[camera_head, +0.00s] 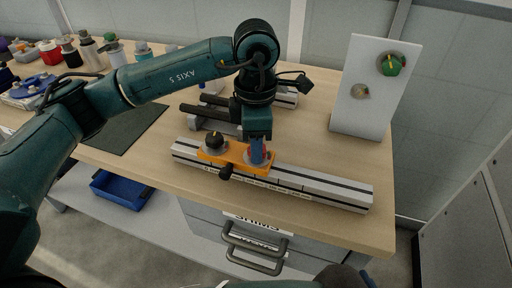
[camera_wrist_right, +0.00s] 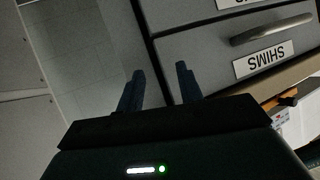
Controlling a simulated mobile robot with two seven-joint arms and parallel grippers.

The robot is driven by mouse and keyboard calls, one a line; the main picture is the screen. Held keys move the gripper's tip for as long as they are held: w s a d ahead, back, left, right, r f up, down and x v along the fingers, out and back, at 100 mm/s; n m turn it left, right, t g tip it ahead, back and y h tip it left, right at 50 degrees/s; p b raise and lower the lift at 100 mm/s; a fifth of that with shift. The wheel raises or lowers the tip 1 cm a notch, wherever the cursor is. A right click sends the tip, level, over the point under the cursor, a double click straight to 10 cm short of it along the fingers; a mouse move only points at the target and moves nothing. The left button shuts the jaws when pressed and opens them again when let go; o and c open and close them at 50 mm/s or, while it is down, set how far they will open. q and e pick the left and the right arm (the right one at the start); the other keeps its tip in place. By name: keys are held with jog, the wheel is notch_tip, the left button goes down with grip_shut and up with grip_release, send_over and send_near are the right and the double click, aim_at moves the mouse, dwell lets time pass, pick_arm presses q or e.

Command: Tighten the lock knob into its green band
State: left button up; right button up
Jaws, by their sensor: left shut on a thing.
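An orange carriage (camera_head: 211,156) sits on the grey slotted rail (camera_head: 319,187) along the front of the bench. My left gripper (camera_head: 257,158) points down at the carriage's right end. Its blue fingers are shut on a small part there, mostly hidden, which looks like the lock knob; a little red shows between the fingers. A black knob (camera_head: 214,139) stands on a grey disc at the carriage's left end, and a black side knob (camera_head: 226,171) sticks out at its front. I cannot make out a green band on the carriage. My right gripper (camera_wrist_right: 159,82) is open and empty.
A white panel (camera_head: 354,112) with a green knob (camera_head: 390,65) stands at the back right. A blue bin (camera_head: 118,189) sits below. The shims drawer (camera_wrist_right: 232,48) is near my right gripper.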

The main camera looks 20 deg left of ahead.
pick_arm(q)
jog(key=shift+m, duration=0.4)
jog(key=o, duration=1)
notch_tip(320, 180, up, 13)
jog(key=shift+r, duration=0.1)
